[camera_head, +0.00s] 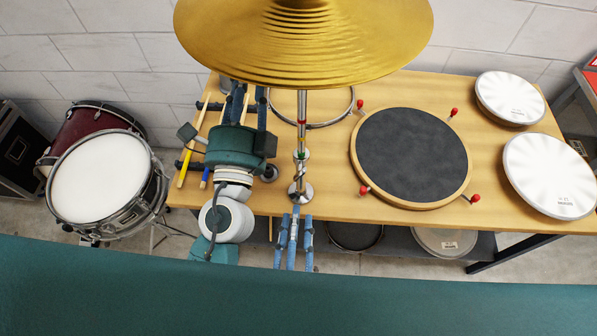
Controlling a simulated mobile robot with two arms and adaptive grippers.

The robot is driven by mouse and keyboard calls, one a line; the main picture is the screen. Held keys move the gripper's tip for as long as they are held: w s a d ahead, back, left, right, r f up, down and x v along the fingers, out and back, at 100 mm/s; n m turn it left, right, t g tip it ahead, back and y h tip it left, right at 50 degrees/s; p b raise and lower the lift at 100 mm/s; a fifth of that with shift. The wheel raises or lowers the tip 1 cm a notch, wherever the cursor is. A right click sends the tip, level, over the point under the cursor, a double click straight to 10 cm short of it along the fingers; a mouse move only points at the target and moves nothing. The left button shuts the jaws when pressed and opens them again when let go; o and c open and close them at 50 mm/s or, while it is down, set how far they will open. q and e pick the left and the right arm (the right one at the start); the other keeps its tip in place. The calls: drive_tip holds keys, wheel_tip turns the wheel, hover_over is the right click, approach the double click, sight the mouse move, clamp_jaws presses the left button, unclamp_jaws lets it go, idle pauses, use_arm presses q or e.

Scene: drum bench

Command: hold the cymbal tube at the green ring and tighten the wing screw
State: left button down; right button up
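The gold cymbal (300,40) is on top of an upright metal tube (302,105) near the left end of the bench. The tube has coloured bands, with a green ring (300,155) low on it. Chrome fittings (301,190) sit at its foot near the front edge; I cannot make out the wing screw among them. My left gripper (250,97) is left of the tube, pointing toward the wall, fingers apart, apart from the tube. My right gripper (294,214) is just below the tube's foot at the front edge, its blue fingers pointing toward it. Its fingertip gap is unclear.
Drumsticks (193,145) lie at the bench's left end. A metal hoop (340,112) lies behind the tube. A dark practice pad (411,155) with red knobs is to the right, then two white drumheads (548,175). A drum (99,178) stands on the floor at left.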

sight(298, 177)
drive_tip(key=shift+t, duration=0.3)
drive_tip(key=w, duration=0.4)
drive_tip(key=w+r, duration=0.1)
drive_tip(key=w, duration=0.6)
drive_tip(key=shift+w+a+r, duration=0.25)
drive_tip(key=shift+w+r, duration=0.1)
drive_tip(key=shift+w, duration=0.05)
clamp_jaws()
